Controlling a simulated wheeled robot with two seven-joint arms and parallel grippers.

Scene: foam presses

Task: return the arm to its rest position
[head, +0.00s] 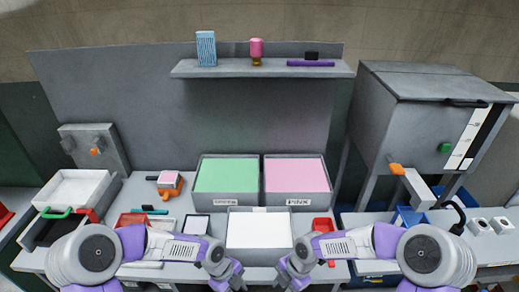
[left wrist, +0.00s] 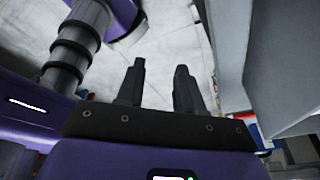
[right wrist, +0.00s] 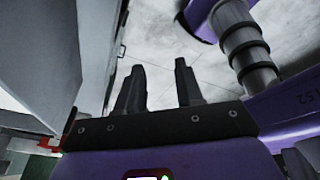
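My left gripper (head: 232,280) is low at the front edge of the bench, left of the front white tray. In the left wrist view its two dark fingers (left wrist: 158,88) stand apart with nothing between them. My right gripper (head: 290,279) mirrors it at the right of that tray. In the right wrist view its fingers (right wrist: 160,88) are also apart and empty. Both arms are folded in at the front of the bench, and pale floor shows beyond the fingers in both wrist views.
A white tray (head: 259,211) stands between the grippers, behind it a green-filled bin (head: 226,176) and a pink-filled bin (head: 295,175). A shelf (head: 262,72) holds a blue sponge, a pink bottle and a purple bar. A grey press machine (head: 420,90) stands right, a white-topped box (head: 72,188) left.

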